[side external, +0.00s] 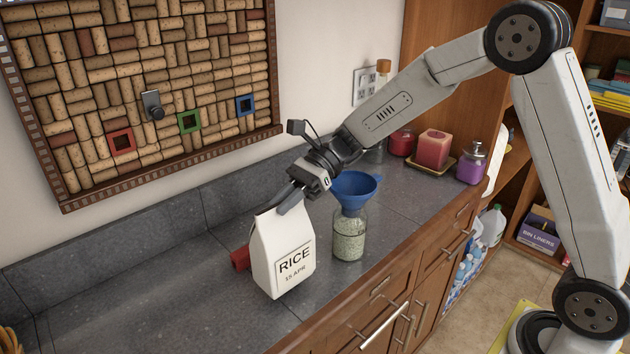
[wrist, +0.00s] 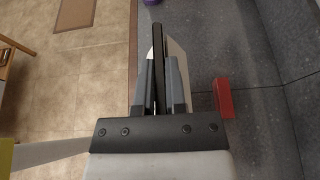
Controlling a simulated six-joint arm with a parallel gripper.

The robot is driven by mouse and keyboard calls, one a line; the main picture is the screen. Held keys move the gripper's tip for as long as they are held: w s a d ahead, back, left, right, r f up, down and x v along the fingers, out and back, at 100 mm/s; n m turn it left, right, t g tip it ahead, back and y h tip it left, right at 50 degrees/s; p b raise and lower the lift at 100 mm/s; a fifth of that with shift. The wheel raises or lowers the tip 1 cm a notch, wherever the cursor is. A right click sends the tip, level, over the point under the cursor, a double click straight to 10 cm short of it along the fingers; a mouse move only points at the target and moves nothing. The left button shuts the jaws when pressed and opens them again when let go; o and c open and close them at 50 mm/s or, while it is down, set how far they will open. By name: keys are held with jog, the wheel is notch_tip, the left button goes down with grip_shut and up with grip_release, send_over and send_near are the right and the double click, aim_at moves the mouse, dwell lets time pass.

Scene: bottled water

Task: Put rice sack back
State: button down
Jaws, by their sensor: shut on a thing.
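The white rice sack (side external: 284,255), printed "RICE 15 APR", is upright on or just above the grey counter; I cannot tell whether its base touches. My gripper (side external: 290,200) is shut on the sack's folded top edge. In the wrist view the gripper's fingers (wrist: 160,90) are close together with the dark top strip of the sack between them, and part of the sack's pale side (wrist: 177,72) shows beyond. A red block (side external: 240,258) lies behind the sack to its left; it also shows in the wrist view (wrist: 223,98).
A glass jar (side external: 349,236) of pale grains with a blue funnel (side external: 355,187) in its mouth stands close right of the sack. Candles (side external: 433,149) stand farther right. The counter (side external: 150,300) is clear to the left. A cork board (side external: 150,90) hangs behind.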

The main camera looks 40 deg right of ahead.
aim_at(291, 211)
jog(key=shift+f, duration=1.4)
jog(key=c, duration=0.7)
grip_release()
jog(key=shift+s+f, duration=0.1)
jog(key=shift+d+r, duration=0.1)
jog(key=shift+r, duration=0.15)
jog(key=v, duration=1.1)
jog(key=shift+d+r, duration=0.1)
jog(key=shift+d, duration=0.3)
